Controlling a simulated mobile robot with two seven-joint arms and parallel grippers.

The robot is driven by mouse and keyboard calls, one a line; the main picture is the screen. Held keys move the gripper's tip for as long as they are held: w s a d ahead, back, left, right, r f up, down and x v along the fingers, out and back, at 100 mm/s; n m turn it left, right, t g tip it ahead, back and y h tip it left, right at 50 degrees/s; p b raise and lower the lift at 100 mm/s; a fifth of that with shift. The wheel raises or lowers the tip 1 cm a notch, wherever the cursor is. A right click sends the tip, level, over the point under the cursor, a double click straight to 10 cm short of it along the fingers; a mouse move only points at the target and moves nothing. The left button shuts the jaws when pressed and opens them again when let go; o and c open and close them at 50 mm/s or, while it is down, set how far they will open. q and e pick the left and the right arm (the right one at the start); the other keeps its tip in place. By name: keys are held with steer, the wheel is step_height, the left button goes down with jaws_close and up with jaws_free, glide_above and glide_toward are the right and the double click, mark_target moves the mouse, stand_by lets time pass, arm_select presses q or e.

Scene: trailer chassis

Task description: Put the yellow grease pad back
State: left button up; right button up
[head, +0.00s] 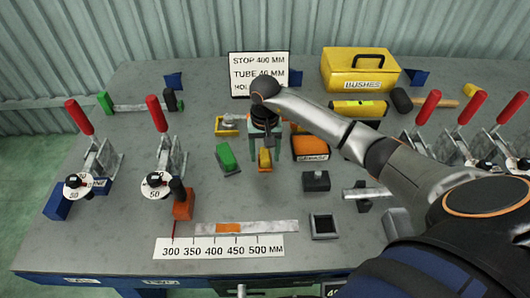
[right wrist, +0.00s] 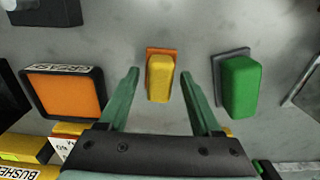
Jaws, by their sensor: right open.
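The yellow grease pad (head: 265,160) is a small block in the middle of the table. In the right wrist view the yellow pad (right wrist: 160,80) has an orange backing plate (right wrist: 163,51) at its far end. My right gripper (head: 265,143) is above it, pointing down. Its green fingers (right wrist: 159,85) are open, one on each side of the pad, with visible gaps and no contact. The orange-filled black tray (head: 311,146) with a white label is to the right of the pad; it also shows in the right wrist view (right wrist: 62,94). My left gripper is not in view.
A green block (head: 226,158) on a grey base lies left of the pad. A black block (head: 316,181) is at front right. Lever clamps (head: 160,160) stand on both sides. A yellow bushes box (head: 360,72) and a sign (head: 258,73) stand at the back.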

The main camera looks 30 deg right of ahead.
mark_target(265, 153)
step_height(265, 153, up, 12)
steer(key=shift+b, duration=0.45)
stand_by(0.4)
